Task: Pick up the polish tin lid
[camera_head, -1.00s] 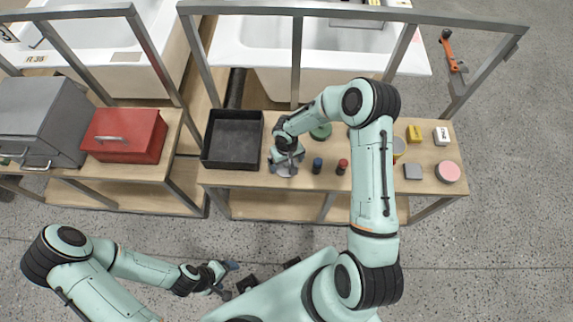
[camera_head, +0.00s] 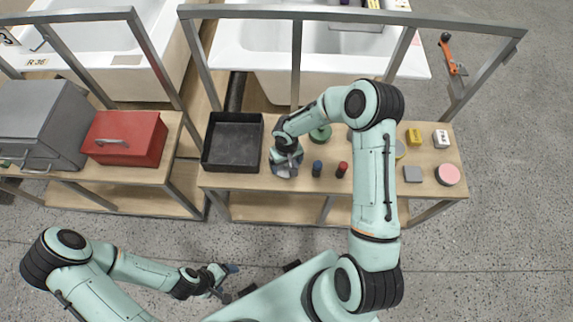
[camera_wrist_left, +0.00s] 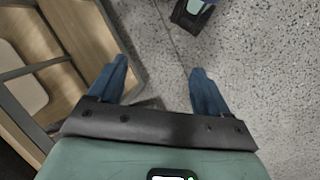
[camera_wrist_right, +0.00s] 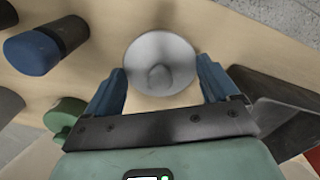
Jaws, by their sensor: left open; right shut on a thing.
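A round silver-grey disc with a small central knob, which looks like the polish tin lid (camera_wrist_right: 150,48), is between my right gripper's fingers in the right wrist view. My right gripper (camera_wrist_right: 160,68) points down at the bench and is closed on the disc, with a blue finger at each side. In the head view the right gripper (camera_head: 286,166) is beside the black tray, and the disc is partly hidden under it. I cannot tell whether the disc is clear of the bench top. My left gripper (camera_head: 229,283) is open and empty over the floor, well away from the bench; its spread fingers show in the left wrist view (camera_wrist_left: 158,68).
The black tray (camera_head: 233,120) stands left of the right gripper. A blue-capped item (camera_head: 317,168), a red-capped item (camera_head: 342,169) and a green round item (camera_head: 320,133) stand to its right. A pink round item (camera_head: 448,175) is at the bench's right end. Metal rails run behind.

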